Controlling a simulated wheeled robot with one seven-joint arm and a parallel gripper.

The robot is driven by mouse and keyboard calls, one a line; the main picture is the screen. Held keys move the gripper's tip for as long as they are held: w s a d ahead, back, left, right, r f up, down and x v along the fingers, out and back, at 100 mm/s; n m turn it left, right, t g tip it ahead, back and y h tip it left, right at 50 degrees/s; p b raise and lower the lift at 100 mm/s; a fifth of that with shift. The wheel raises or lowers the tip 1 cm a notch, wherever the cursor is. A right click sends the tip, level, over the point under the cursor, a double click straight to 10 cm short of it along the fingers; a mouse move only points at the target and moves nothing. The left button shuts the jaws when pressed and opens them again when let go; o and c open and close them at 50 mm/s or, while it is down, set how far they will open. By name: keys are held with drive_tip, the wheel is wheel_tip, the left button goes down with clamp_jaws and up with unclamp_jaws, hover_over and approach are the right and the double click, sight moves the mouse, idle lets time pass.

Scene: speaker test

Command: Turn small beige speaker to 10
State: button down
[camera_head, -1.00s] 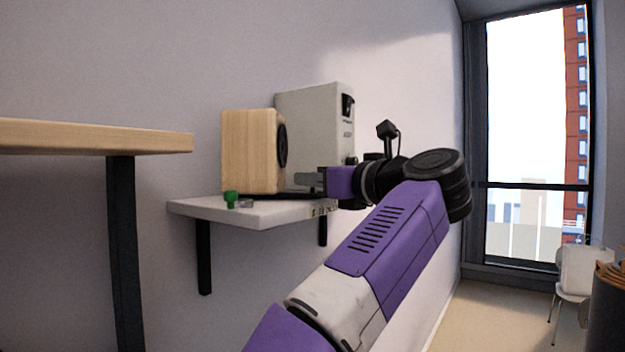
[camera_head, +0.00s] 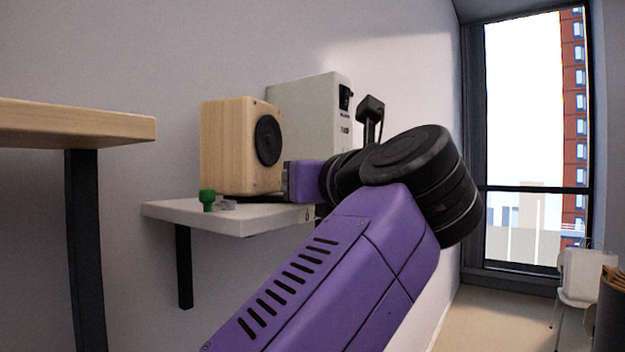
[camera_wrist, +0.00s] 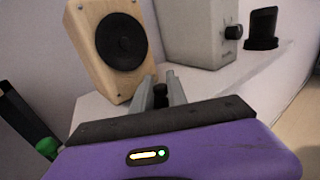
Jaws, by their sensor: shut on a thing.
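The small beige speaker (camera_head: 224,150), a light wooden box with a round black cone, stands on the white wall shelf (camera_head: 240,221). It also shows at the upper left in the wrist view (camera_wrist: 90,40), angled towards the camera. My gripper (camera_wrist: 160,84) reaches to the lower front of this speaker. Its fingers are close together around a small dark thing that looks like the speaker's knob. The fingers mostly hide it, so its setting cannot be read. In the head view my gripper (camera_head: 285,190) is at the speaker's lower right front corner.
A taller pale grey speaker (camera_head: 303,115) with a black knob stands right behind the beige one. A wooden tabletop (camera_head: 75,122) is at left. A white chair (camera_head: 590,275) stands far right.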

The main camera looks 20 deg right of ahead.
drive_tip(key=shift+s+a+m+h, duration=0.25)
drive_tip(key=shift+m+h, duration=0.25)
drive_tip(key=shift+h, duration=0.3)
drive_tip(key=shift+d, duration=0.1)
drive_tip(key=c, duration=1.4)
unclamp_jaws()
drive_tip(key=shift+o, duration=0.2)
